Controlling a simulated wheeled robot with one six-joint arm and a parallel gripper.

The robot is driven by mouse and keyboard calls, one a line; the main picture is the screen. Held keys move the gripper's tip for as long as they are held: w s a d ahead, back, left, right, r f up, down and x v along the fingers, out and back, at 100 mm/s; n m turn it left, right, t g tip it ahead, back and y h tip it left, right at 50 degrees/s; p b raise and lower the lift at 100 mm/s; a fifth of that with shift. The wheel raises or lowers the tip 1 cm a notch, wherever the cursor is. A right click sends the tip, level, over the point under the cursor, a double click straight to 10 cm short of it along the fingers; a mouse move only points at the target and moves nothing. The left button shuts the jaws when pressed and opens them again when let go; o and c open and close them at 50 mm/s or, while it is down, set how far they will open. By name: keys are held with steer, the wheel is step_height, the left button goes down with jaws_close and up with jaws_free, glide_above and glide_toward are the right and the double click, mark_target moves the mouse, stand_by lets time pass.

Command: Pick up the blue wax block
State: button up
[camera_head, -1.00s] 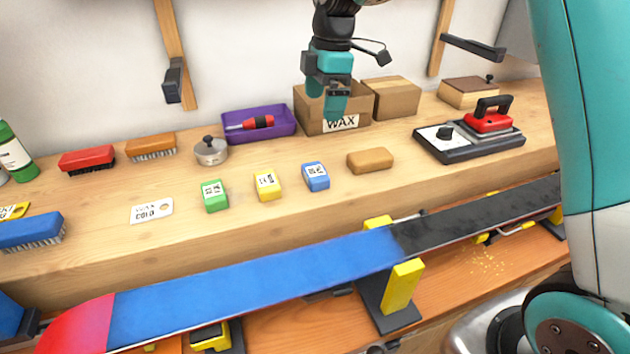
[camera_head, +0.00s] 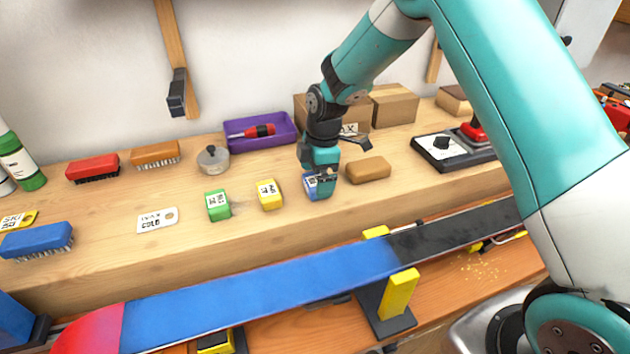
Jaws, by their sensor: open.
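The blue wax block (camera_head: 311,186) sits on the wooden bench, right of the yellow block and left of the brown block. It carries a white label and is partly hidden by my gripper. My gripper (camera_head: 323,188) is open and points down at the block, its fingers overlapping the block's right part in this view. I cannot tell whether the fingers touch it or are around it.
A yellow wax block (camera_head: 269,194) and a green one (camera_head: 218,205) stand to the left. A brown block (camera_head: 368,169) lies close on the right. Behind are a purple tray (camera_head: 281,142) and cardboard boxes (camera_head: 393,105). A blue ski (camera_head: 260,290) runs along the front.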

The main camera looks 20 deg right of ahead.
steer(key=shift+a+f, duration=0.1)
steer(key=shift+f, duration=0.85)
steer(key=shift+c, duration=0.5)
steer(key=c, duration=0.8)
steer(key=shift+r, duration=0.15)
step_height(320, 180, up, 20)
steer(key=b, duration=0.2)
steer(key=shift+b, duration=0.3)
steer(key=o, duration=0.5)
steer(key=shift+c, duration=0.2)
steer(key=c, duration=0.3)
